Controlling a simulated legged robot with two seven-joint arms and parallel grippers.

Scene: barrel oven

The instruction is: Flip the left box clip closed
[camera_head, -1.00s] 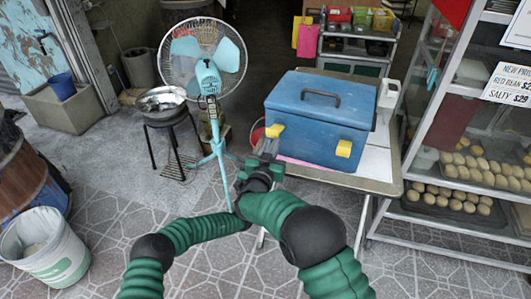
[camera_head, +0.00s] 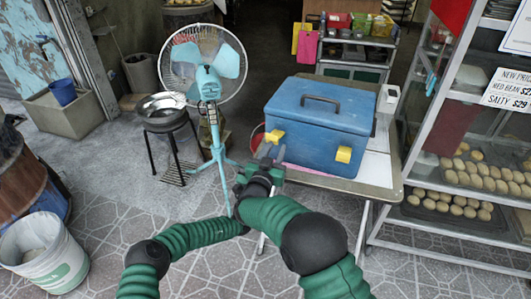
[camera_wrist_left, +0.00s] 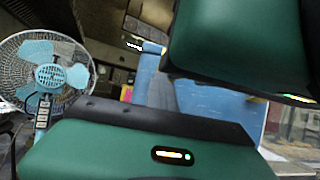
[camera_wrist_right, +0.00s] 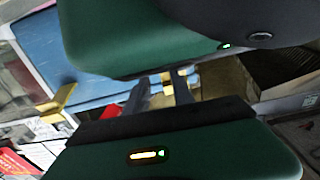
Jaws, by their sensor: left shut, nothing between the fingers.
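The blue box (camera_head: 318,120) stands with its lid down on a table, a dark handle on top. Its left yellow clip (camera_head: 274,136) and right yellow clip (camera_head: 343,154) are on the front; I cannot tell whether either is latched. My left gripper (camera_head: 243,178) is shut and empty, in front of the box, low and left of the left clip, largely overlapped by the right one. My right gripper (camera_head: 272,153) is just below the left clip; contact is unclear. In the right wrist view its dark fingers (camera_wrist_right: 160,94) look apart, with yellow showing behind them.
A standing fan (camera_head: 208,75) and a stool with a metal bowl (camera_head: 162,105) are left. A glass rack of buns (camera_head: 470,200) stands close on the right.

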